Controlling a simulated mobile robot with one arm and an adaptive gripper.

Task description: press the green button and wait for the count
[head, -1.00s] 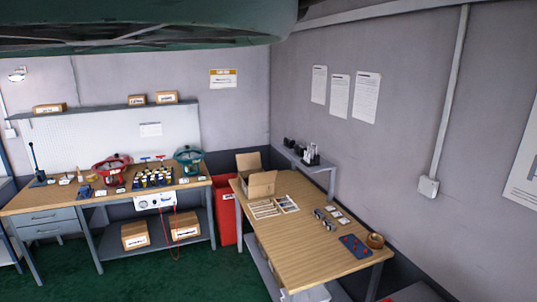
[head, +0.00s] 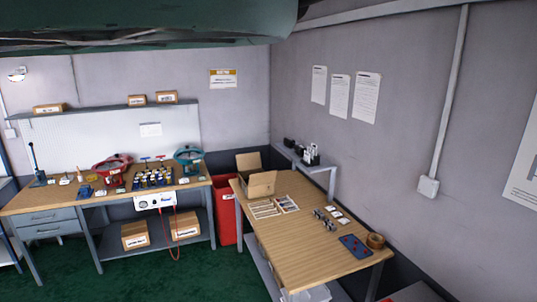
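I cannot make out a green button at this size. A white control box (head: 155,200) with a round dial and a red hose hangs at the front edge of the left workbench (head: 95,198). A red handwheel valve (head: 112,168) and a teal handwheel valve (head: 188,157) stand on that bench, with several small blue and yellow parts (head: 152,177) between them. My gripper is not in view.
A wooden table (head: 300,235) at the right holds an open cardboard box (head: 262,184), cards, small metal parts and a blue plate (head: 355,245). A red bin (head: 226,222) stands between the benches. Green floor (head: 190,275) is clear in front.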

